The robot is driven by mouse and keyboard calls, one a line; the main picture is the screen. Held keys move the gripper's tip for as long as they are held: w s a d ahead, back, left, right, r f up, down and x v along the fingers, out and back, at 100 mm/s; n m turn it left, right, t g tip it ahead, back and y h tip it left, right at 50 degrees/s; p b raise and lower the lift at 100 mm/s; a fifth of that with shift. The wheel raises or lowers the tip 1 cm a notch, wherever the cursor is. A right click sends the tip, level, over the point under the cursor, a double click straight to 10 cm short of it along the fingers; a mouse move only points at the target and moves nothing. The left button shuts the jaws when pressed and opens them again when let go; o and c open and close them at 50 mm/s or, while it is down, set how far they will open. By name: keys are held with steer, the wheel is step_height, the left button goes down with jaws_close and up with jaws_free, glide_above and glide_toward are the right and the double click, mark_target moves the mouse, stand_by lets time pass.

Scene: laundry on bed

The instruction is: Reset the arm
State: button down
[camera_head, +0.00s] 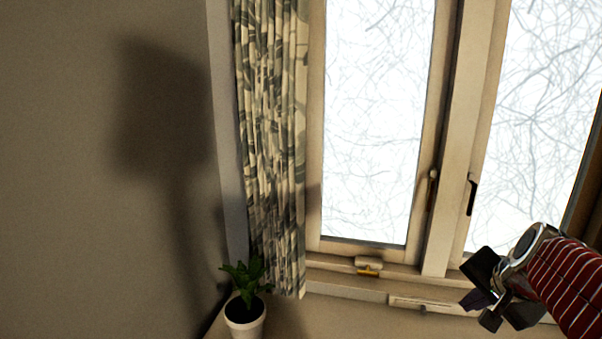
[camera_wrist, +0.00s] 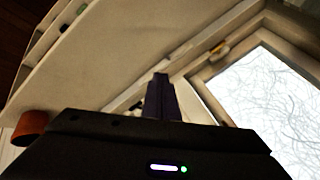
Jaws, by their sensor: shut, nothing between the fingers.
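My gripper (camera_head: 482,302) is at the lower right of the head view, at the end of my red, ribbed arm. It is in front of the window sill and apart from the plant. In the wrist view my gripper (camera_wrist: 161,95) shows as dark fingers close together at the middle. The fingers are shut and hold nothing.
A window (camera_head: 372,120) fills the right of the head view, with a patterned curtain (camera_head: 272,150) on its left. A potted plant (camera_head: 245,312) stands at the bottom left. The wrist view shows a pale surface (camera_wrist: 150,45) and an orange-brown round object (camera_wrist: 31,127).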

steer(key=s+a+f+n+g, duration=0.1)
steer(key=s+a+f+n, duration=0.2)
steer(key=s+a+n, duration=0.8)
steer(key=s+a, duration=0.4)
steer(key=a, duration=0.2)
steer(key=shift+s+a+f+n+y, duration=0.2)
steer(key=shift+a+n+y, duration=0.2)
stand_by(0.3)
